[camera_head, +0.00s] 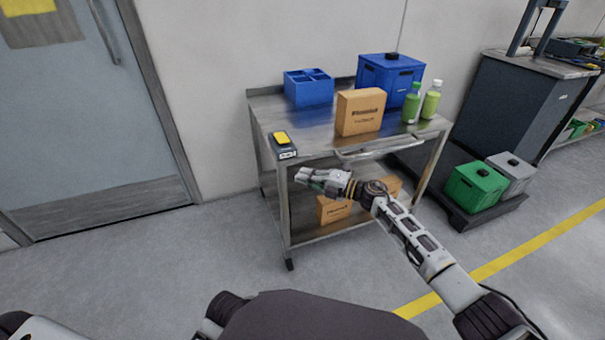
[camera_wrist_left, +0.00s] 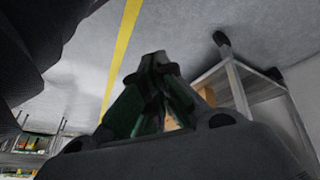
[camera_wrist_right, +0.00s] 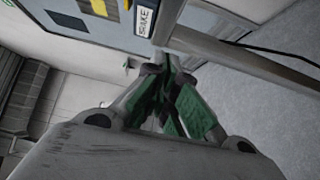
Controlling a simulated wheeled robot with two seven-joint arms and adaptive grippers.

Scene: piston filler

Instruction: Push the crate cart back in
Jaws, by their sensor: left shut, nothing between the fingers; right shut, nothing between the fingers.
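A steel two-shelf cart (camera_head: 320,135) stands against the wall in the head view, with a bar handle (camera_head: 380,152) on its front edge. A low dark dolly (camera_head: 490,207) to its right bears a green crate (camera_head: 472,187) and a grey crate (camera_head: 512,178). My right gripper (camera_head: 303,176) is shut and empty in front of the steel cart, below its top. In the right wrist view its fingertips (camera_wrist_right: 163,68) appear close to a metal bar (camera_wrist_right: 235,62); contact cannot be told. My left gripper (camera_wrist_left: 155,62) is shut and empty, pointing toward the floor; the head view does not show it.
On the steel cart's top are blue crates (camera_head: 390,78), a cardboard box (camera_head: 360,113), green bottles (camera_head: 431,101) and a yellow-and-dark device (camera_head: 283,143). Boxes sit on its lower shelf. A door (camera_head: 85,110) is at left, a dark cabinet (camera_head: 515,105) at right. Front floor is clear.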

